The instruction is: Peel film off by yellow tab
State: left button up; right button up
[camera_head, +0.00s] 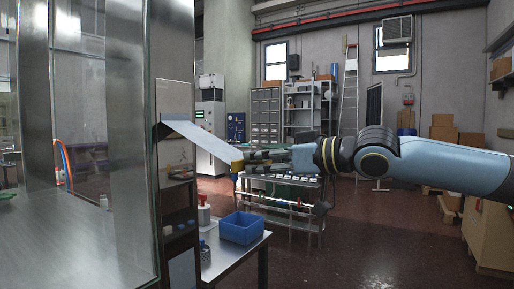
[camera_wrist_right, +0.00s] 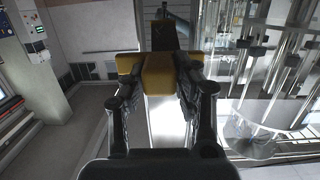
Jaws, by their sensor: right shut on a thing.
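A pale, glossy film strip (camera_head: 205,140) slants down to the right, away from the panel (camera_head: 174,97) at the machine's side. Its upper end meets the panel and its lower end is at a yellow tab (camera_head: 236,167). My right gripper (camera_head: 242,162) comes in from the right and is shut on this tab, held out in the air. In the right wrist view the yellow tab (camera_wrist_right: 158,76) sits between the two dark fingertips, and a pale strip (camera_wrist_right: 166,120) shows behind the fingers. My left gripper is not in view.
A glass-walled machine (camera_head: 100,130) fills the left side. Below the film, a small table (camera_head: 232,256) carries a blue bin (camera_head: 241,228) and a red-and-white bottle (camera_head: 204,212). A rack of tubes (camera_head: 285,200) stands behind the gripper. Open floor lies to the right.

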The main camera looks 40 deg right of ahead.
jog(key=r+p, duration=0.2)
jog(key=r, duration=0.1)
jog(key=w+r+p, duration=0.1)
jog(key=r+p, duration=0.1)
jog(key=r, duration=0.1)
jog(key=shift+w+a, duration=0.15)
jog(key=shift+a, duration=0.05)
pick_arm(q)
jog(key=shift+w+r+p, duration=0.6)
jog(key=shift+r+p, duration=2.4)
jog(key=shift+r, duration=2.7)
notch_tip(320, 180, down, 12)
jog(key=b, duration=1.1)
jog(key=shift+b, duration=0.4)
pick_arm(e)
jog(key=s+r, duration=0.3)
jog(key=r, duration=1.1)
jog(key=shift+s+r, duration=0.2)
jog(key=shift+r, duration=0.2)
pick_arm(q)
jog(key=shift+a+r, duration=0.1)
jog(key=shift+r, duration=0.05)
